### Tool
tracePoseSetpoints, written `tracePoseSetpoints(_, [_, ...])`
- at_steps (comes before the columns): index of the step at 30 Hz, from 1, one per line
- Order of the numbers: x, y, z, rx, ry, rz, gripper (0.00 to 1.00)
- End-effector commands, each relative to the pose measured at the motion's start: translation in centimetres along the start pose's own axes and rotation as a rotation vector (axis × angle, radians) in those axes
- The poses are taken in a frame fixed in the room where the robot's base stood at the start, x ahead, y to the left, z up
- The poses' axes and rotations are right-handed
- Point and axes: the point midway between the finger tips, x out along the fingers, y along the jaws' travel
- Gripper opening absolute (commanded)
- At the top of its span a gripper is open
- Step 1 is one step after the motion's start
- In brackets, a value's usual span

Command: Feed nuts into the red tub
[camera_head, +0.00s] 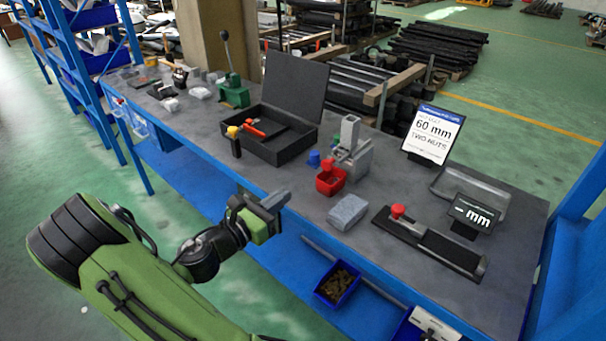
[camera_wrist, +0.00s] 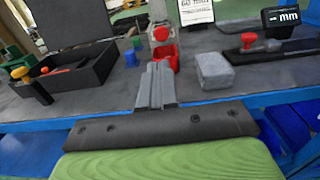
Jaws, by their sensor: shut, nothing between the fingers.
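The red tub (camera_head: 330,183) stands on the grey bench top at the foot of a grey upright device (camera_head: 356,157) with a red knob (camera_head: 327,164). In the wrist view the tub (camera_wrist: 167,62) shows just beyond my fingertips, partly hidden by them. The inside of the tub cannot be made out, and no loose nuts can be told apart on the bench. My gripper (camera_head: 277,200) is shut and empty, near the front edge of the bench, apart from the tub. The fingers (camera_wrist: 157,72) point toward the device. A sign (camera_head: 433,133) reads "60 mm" and "TWO NUTS".
A grey block (camera_head: 348,212) lies right of the tub. A gauge with a red knob (camera_head: 398,210) and a "– mm" display (camera_head: 472,215) stand further right. An open black case (camera_head: 285,140) is at left, beside a yellow-topped tool (camera_head: 233,138). A blue bin (camera_head: 338,284) hangs below.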

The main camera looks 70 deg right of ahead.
Motion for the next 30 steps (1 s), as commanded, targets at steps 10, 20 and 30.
tracePoseSetpoints(10, [7.7,-0.2,-0.2,0.007,0.002,-0.007,0.0])
tracePoseSetpoints(20, [12.3,-0.1,-0.1,0.006,0.002,-0.002,0.0])
tracePoseSetpoints(30, [12.5,-0.1,-0.1,0.004,0.003,-0.001,0.0])
